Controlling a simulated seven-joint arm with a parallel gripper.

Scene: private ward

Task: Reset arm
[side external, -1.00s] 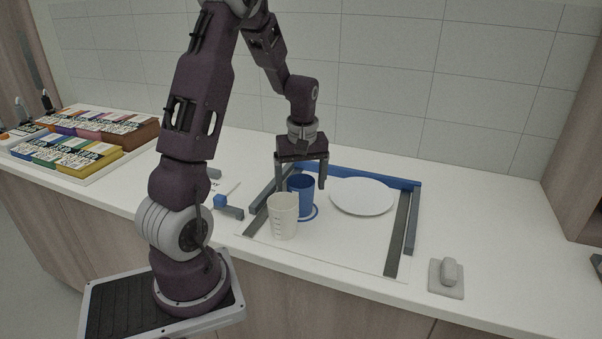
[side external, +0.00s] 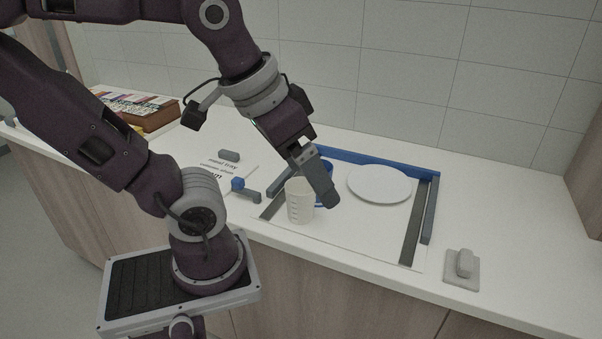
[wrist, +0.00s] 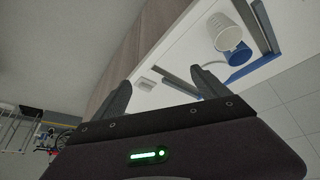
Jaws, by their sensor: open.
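My gripper (side external: 318,182) is in the side external view above the tray area, in front of the blue cup as seen from that camera. In the wrist view my gripper (wrist: 160,92) has its two fingers spread apart with nothing between them. A cream cup (side external: 299,203) stands upright on the counter beside the gripper. A blue cup (side external: 327,203) is just behind it, mostly hidden by the gripper. In the wrist view the cream cup (wrist: 222,33) and blue cup (wrist: 238,54) show at the upper right, clear of the fingers.
A white plate (side external: 379,184) lies right of the cups, inside a frame of grey and blue bars (side external: 375,160). A grey block on a base (side external: 463,267) sits at the counter's front right. Boxes (side external: 150,112) stand at the back left.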

